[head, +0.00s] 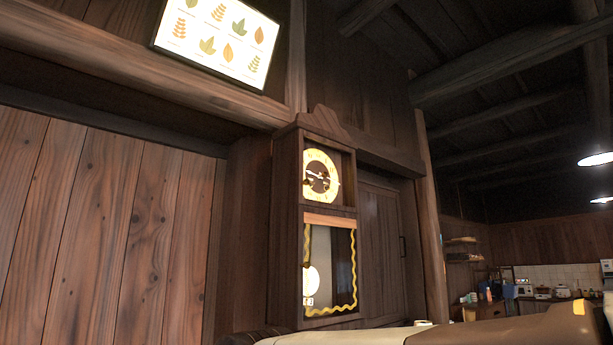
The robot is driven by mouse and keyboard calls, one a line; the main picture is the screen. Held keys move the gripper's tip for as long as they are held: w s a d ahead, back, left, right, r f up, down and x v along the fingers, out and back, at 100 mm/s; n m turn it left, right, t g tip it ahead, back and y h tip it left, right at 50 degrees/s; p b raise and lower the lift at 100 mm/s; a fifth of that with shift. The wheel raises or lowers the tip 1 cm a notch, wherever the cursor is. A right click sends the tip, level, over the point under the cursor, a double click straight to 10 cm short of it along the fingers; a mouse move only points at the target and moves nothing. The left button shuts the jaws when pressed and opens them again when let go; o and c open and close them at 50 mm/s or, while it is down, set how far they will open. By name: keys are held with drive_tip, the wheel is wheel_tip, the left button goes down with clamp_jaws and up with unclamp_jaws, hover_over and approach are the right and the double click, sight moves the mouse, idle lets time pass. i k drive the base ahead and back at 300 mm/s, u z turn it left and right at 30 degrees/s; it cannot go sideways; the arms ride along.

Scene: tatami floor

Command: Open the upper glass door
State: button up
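A tall dark wooden wall clock (288,225) hangs upright on the wall in the middle of the head view. Its upper glass door (347,169) is in front of the round yellow-rimmed dial (321,177) and looks flush with the case. No handle can be made out on it. Below is a lower glass panel with a wavy gold border (353,270), with a pale pendulum disc (311,281) behind it. A beige part of my arm crosses the bottom edge, below the clock. My gripper does not show in this view.
A framed leaf picture (217,39) hangs above left of the clock. Plank wall lies to the left, and a wooden post (432,225) stands to the right. A kitchen counter (543,299) with small items is far back right. The space before the dial looks clear.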

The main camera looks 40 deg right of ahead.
sight(301, 133)
drive_tip(key=z, duration=0.1)
drive_tip(key=k, duration=1)
drive_tip(key=z, duration=1)
drive_tip(key=i, duration=0.6)
drive_tip(key=z, duration=0.05)
